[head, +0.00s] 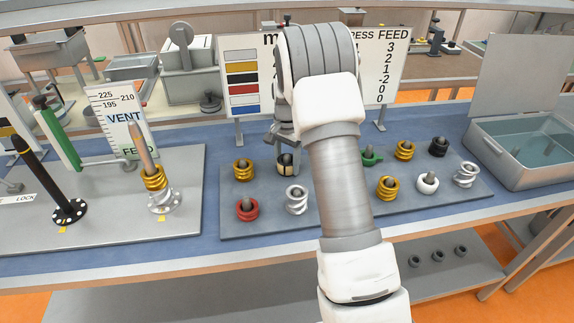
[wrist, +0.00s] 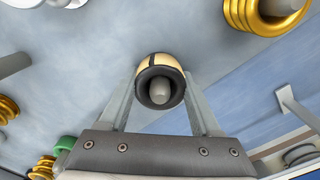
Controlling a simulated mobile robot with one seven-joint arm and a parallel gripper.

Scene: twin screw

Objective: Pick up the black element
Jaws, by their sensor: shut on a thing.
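My gripper (head: 284,150) points down at the back row of the grey board. Its fingers are shut on a short tan-and-black ring (head: 285,169), one on each side. In the wrist view the ring (wrist: 152,95) shows a tan side with a dark stripe and a black end, around a grey peg tip (wrist: 161,88). It appears still around its peg; whether it is lifted at all, I cannot tell. A separate black coiled element (head: 438,147) sits on a peg at the back right of the board, apart from my gripper.
Gold (head: 243,170), red (head: 247,210), silver (head: 297,200), green (head: 371,156) and white (head: 428,182) elements stand on the grey board (head: 275,224). My arm hides its middle. A left stand holds a rod (head: 147,148) with gold and silver coils. A metal tub (head: 535,180) stands right.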

